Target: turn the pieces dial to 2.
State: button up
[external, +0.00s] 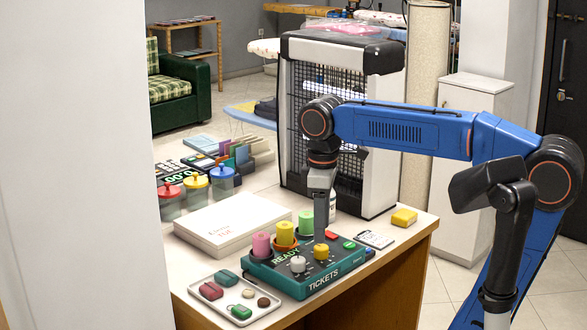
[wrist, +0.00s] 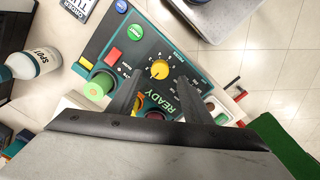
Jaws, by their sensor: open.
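The ticket machine (external: 262,272) is a dark teal box with a READY display on the desk. It has a yellow dial (external: 321,251) and a white dial (external: 298,264). In the wrist view the yellow dial (wrist: 159,69) has a dark pointer mark and small white marks around it, too small to read. Which dial is labelled pieces is not legible. My gripper (external: 321,238) points down just above the yellow dial. In the wrist view its open fingers (wrist: 153,78) are near the dial's two sides; contact cannot be told. The white dial is not visible there.
Pink, yellow and green rolls (external: 285,233) stand behind the dials. A tray (external: 222,286) with tags and buttons lies at the left front. A white box (external: 232,222), a clipboard (external: 371,239) and a yellow block (external: 404,217) are nearby. A tall caged unit (external: 340,75) stands behind.

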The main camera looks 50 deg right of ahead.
aim_at(321, 247)
jog(key=shift+f, duration=2.7)
jog(key=c, duration=1.1)
jog(key=shift+o, duration=0.2)
jog(key=shift+m, duration=0.4)
jog(key=m, duration=0.3)
jog(key=shift+w, duration=0.1)
jog(key=shift+m, duration=2.5)
